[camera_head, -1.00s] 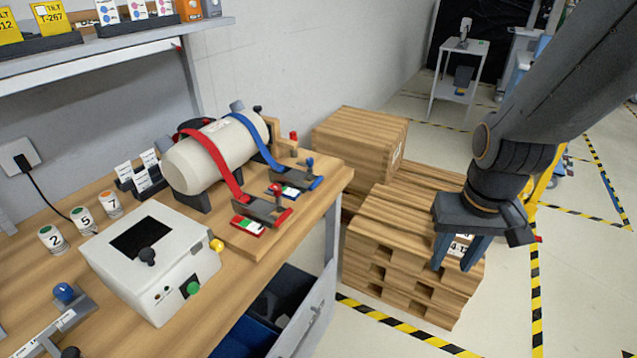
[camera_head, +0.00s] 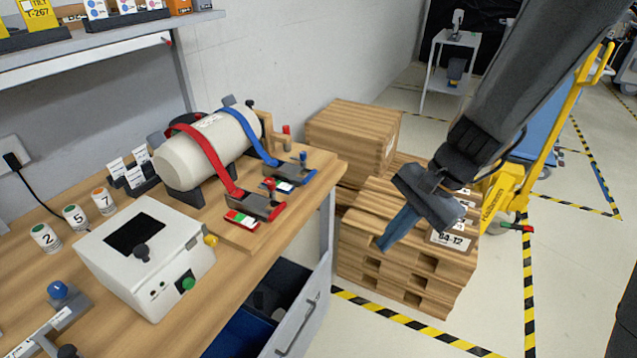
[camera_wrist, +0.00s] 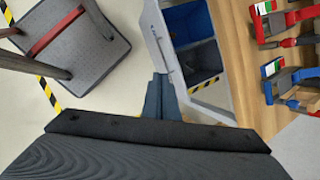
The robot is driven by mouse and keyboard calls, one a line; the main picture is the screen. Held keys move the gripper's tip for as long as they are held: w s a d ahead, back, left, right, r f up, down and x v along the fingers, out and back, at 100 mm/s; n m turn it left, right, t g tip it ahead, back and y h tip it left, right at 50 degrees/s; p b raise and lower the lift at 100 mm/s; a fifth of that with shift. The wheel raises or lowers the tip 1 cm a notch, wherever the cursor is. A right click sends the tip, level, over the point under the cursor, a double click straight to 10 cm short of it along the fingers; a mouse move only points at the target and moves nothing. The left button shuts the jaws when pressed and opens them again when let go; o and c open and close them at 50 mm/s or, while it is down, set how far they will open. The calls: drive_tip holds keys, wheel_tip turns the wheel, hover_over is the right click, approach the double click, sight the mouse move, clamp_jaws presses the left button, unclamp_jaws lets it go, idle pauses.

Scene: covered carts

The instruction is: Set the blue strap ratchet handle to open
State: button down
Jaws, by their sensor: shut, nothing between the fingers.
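The blue strap (camera_head: 249,138) runs over a white cylinder (camera_head: 208,154) on the bench. Its ratchet (camera_head: 291,178) sits at the bench's right end, with a blue-tipped handle and a small coloured plate beside it. The red strap (camera_head: 209,160) and its ratchet (camera_head: 262,207) lie just in front. In the wrist view the blue ratchet (camera_wrist: 287,84) is at the right edge, below the red ratchet (camera_wrist: 286,22). My gripper (camera_head: 390,242) is shut and empty, in front of the wooden crates, right of the bench and apart from both ratchets. Its fingers also show in the wrist view (camera_wrist: 160,98).
A white control box (camera_head: 147,256) stands on the bench, left of the ratchets. An open drawer (camera_head: 301,318) with blue bins juts out below the bench. Stacked wooden crates (camera_head: 380,262) stand right of the bench. A stool (camera_wrist: 65,60) shows in the wrist view.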

drive_tip(key=w+a+r+m+t+y, duration=0.1)
drive_tip(key=w+a+m+t+y, duration=0.2)
drive_tip(key=w+m, duration=0.4)
drive_tip(key=w+a+r+m+t+y, duration=0.1)
drive_tip(key=w+a+m+t+y, duration=0.15)
drive_tip(key=w+a+m, duration=0.55)
drive_tip(key=w+a+f+n+p, duration=0.2)
drive_tip(key=w+a+f+p, duration=0.1)
drive_tip(key=w+a+f, duration=0.1)
drive_tip(key=shift+w+a+f+g, duration=0.35)
drive_tip(key=shift+w+a+f, duration=0.05)
drive_tip(key=shift+w+f, duration=0.1)
drive_tip(key=shift+y, duration=0.25)
drive_tip(key=shift+r, duration=0.1)
